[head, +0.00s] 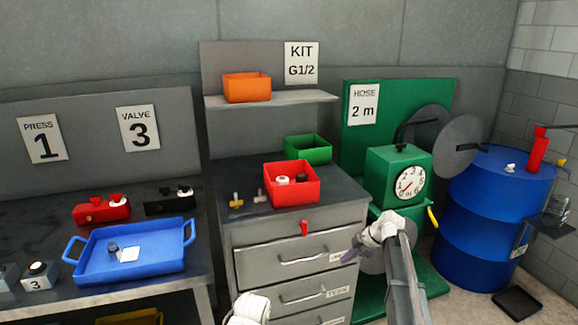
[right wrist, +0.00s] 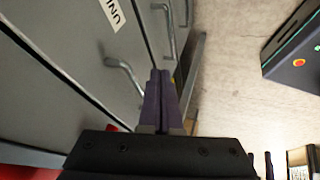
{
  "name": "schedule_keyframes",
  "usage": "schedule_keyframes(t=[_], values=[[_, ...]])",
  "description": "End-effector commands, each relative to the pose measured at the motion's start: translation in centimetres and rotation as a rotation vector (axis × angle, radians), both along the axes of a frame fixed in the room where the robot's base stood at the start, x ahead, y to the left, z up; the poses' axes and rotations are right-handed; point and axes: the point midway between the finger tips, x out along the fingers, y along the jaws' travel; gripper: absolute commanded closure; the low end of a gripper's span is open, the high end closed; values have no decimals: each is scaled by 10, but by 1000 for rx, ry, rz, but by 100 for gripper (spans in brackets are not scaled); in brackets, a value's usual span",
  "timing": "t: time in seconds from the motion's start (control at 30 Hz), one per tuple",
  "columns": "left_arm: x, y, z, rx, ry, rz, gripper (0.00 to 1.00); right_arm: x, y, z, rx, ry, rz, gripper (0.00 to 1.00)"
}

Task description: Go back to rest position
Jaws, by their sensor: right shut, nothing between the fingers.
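My right gripper (head: 350,256) is in front of the grey drawer cabinet (head: 240,232), near the right side of its drawers. Its purple fingers point left in the head view. In the right wrist view my right gripper (right wrist: 160,72) has its two fingers together with nothing between them. Cabinet drawer handles show beyond the fingertips; I cannot tell any contact. A white part of my own body shows at the bottom middle of the head view. My left gripper is not in view.
A red bin (head: 292,195) and a green bin (head: 308,150) stand on the cabinet. A blue tray (head: 165,270) lies on the left bench. The green hose machine (head: 380,170) and blue drum (head: 480,270) stand right.

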Motion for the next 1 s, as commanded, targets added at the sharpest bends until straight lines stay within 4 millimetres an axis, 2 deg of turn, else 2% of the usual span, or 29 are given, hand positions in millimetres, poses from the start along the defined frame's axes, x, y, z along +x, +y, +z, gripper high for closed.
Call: schedule_keyframes(t=[0.03,0.2,0.4,0.6,0.7,0.83,1.0], values=[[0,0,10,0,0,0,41,-25,30,6,-3,62,-33,100],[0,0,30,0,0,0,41,-100,106,11,-53,301,-256,100],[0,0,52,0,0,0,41,-194,164,21,-164,493,-582,100],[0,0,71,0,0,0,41,-277,190,36,-270,559,-925,100],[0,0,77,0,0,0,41,-305,194,42,-302,555,-1063,100],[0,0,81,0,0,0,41,-326,195,47,-320,540,-1185,100],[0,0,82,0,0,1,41,-334,195,48,-326,529,-1246,100]])
